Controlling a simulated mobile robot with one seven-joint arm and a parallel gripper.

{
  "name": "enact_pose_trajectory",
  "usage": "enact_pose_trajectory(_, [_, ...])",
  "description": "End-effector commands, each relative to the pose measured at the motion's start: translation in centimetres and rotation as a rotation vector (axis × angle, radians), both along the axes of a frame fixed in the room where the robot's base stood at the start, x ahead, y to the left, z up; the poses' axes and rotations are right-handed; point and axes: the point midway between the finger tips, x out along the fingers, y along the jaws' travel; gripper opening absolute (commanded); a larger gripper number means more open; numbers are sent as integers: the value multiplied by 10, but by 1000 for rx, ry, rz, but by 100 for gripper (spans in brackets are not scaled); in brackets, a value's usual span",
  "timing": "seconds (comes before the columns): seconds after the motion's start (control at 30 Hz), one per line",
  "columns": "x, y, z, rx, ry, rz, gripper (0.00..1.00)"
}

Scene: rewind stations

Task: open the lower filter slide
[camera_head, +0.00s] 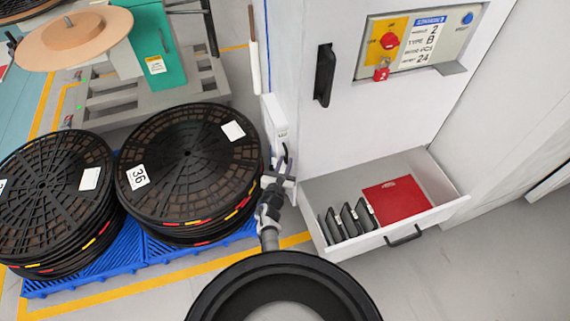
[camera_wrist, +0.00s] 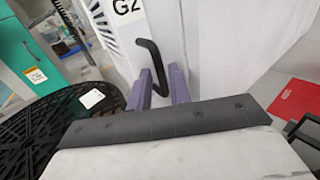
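In the head view, a narrow white unit (camera_head: 274,118) on the cabinet's left side has a dark handle (camera_head: 286,152), partly hidden by my gripper. My gripper (camera_head: 282,178) is at this handle. In the wrist view my gripper's two purple fingers (camera_wrist: 162,88) stand apart, with the handle's lower end seen between them. A gap shows between the fingers; I cannot tell whether either touches the handle.
An open drawer (camera_head: 437,209) with several black pieces and a red item (camera_head: 397,200) juts out on the right. Stacked black reels (camera_head: 190,165) on blue pallets (camera_head: 150,250) stand close on the left. Grey floor (camera_head: 480,270) is clear at the right front.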

Motion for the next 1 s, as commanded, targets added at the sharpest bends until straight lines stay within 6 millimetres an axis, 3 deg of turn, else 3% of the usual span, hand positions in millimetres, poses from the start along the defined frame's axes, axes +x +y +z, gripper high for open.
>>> enact_pose_trajectory(0.4, [9,-2,0,0,0,1,20])
enact_pose_trajectory(0.57, [9,-2,0,0,0,1,0])
enact_pose_trajectory(1.0, [7,0,1,0,0,1,0])
